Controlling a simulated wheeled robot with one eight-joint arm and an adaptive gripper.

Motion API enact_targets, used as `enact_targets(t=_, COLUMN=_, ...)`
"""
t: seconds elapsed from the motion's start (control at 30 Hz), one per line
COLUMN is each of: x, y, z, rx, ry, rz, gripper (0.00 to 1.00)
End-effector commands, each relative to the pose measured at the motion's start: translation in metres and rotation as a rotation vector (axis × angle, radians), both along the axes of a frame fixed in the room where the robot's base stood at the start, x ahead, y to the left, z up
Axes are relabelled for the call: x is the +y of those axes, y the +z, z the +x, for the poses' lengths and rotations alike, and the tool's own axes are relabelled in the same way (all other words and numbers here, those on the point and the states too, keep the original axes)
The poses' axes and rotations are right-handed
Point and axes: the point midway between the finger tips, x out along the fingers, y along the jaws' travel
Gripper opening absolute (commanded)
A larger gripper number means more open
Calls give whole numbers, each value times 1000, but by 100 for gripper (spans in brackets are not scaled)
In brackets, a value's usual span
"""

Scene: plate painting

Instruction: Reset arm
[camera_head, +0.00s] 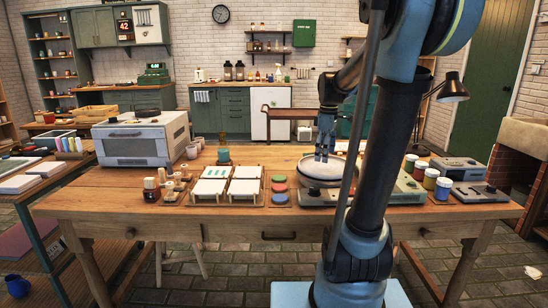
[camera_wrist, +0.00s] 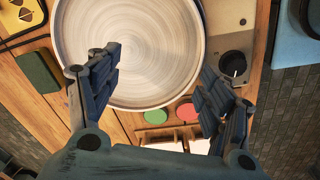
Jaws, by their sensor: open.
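My gripper (camera_head: 322,155) hangs fingers-down over the round pale plate (camera_head: 320,170) on the worktable. In the wrist view the gripper (camera_wrist: 158,62) is open, its two dark fingers wide apart with nothing between them. The plate (camera_wrist: 135,45) fills the upper middle of that view and shows bare concentric rings with no painted marks. It sits on a low box unit (camera_head: 316,197) with a dark knob (camera_wrist: 234,64). My arm hides part of the plate's right side in the head view.
Coloured discs (camera_head: 279,188) and white tiles on trays (camera_head: 209,189) lie left of the plate. A kiln-like oven (camera_head: 142,138) stands farther left. Paint jars (camera_head: 430,178), grey boxes (camera_head: 458,167) and a desk lamp (camera_head: 452,88) are at the right. The table's front strip (camera_head: 240,220) is clear.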

Motion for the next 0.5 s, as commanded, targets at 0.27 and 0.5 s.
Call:
enact_targets(t=0.27, x=2, y=-21, z=-77, rx=-37, ry=-277, rz=20, gripper=73)
enact_targets(t=0.5, x=2, y=-49, z=-136, rx=-67, ry=-522, rz=46, gripper=73)
